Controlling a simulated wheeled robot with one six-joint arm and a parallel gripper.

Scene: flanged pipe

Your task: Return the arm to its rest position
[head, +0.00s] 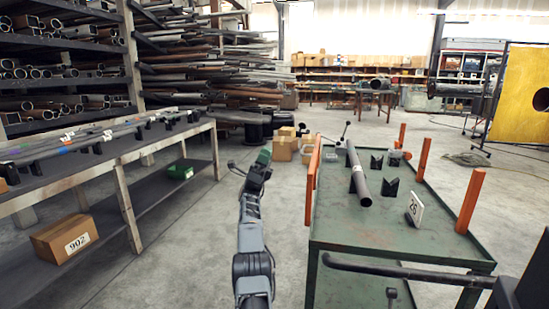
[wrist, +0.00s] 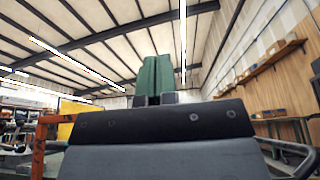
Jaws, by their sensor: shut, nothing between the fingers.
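My arm (head: 252,235) rises from the bottom middle of the head view, in the gap between the long table and the green cart. My gripper (head: 264,157) is at its top end, clear of both. In the wrist view its green fingers (wrist: 155,65) stand side by side, shut, with nothing held, pointing up towards the roof beams. A grey pipe (head: 356,170) lies lengthwise on the green cart (head: 390,230), apart from my gripper.
Black V-blocks (head: 390,188), a number 26 sign (head: 415,208) and orange posts (head: 471,202) stand on the cart. The long table (head: 100,165) with pipes is on the left, a cardboard box (head: 65,238) on its lower shelf. Boxes (head: 284,145) stand beyond my gripper.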

